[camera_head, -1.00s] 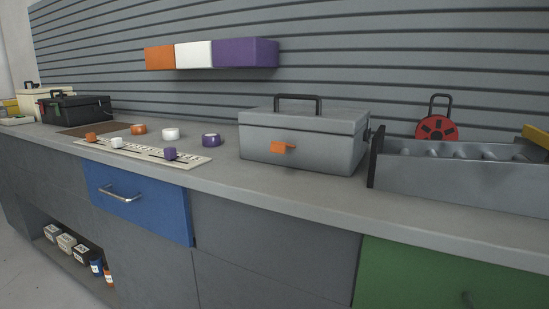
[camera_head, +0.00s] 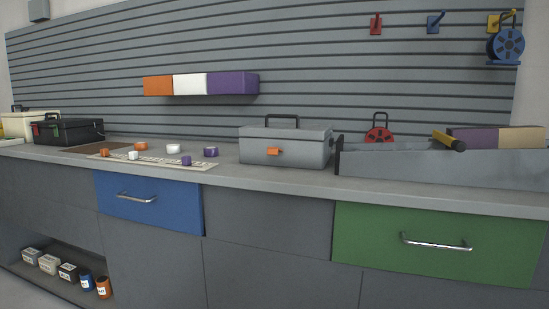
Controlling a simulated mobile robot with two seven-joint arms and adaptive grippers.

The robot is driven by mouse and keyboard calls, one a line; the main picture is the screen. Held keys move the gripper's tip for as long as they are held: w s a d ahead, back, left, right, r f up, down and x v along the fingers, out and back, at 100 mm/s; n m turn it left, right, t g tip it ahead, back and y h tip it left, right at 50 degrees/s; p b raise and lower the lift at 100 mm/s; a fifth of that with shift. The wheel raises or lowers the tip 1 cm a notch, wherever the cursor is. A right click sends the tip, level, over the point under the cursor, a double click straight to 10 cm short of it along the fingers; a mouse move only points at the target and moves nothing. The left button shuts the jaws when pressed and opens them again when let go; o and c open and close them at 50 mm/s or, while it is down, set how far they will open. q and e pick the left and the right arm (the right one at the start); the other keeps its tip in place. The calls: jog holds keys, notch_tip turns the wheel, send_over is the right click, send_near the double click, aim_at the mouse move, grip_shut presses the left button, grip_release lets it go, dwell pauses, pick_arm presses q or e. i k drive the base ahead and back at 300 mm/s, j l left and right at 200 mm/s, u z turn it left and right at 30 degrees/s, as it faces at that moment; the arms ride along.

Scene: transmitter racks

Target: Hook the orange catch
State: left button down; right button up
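The orange catch (camera_head: 274,152) is a small tab on the front face of a grey toolbox (camera_head: 300,150). The toolbox stands on the grey counter with its lid down and its dark handle up. Whether the catch is hooked is too small to tell. Neither of my grippers shows in this view.
A grey open tray (camera_head: 440,168) stands right of the toolbox, with a yellow-and-black tool across it. A white strip (camera_head: 205,164) with small coloured pieces lies left. A black toolbox (camera_head: 68,132) is at the far left. Blue (camera_head: 150,203) and green (camera_head: 435,243) drawers are shut below.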

aim_at(271, 150)
jog(key=k+j+z, duration=0.2)
jog(key=k+j, duration=0.35)
jog(key=j+z, duration=0.2)
jog(key=j, duration=0.55)
jog(key=j+z, duration=0.25)
jog(key=j, duration=0.45)
jog(key=i+u, duration=0.2)
jog(key=i, duration=0.35)
jog(key=i+l+u, duration=0.15)
jog(key=i, duration=0.4)
jog(key=i+l+u, duration=0.2)
jog(key=i, duration=0.35)
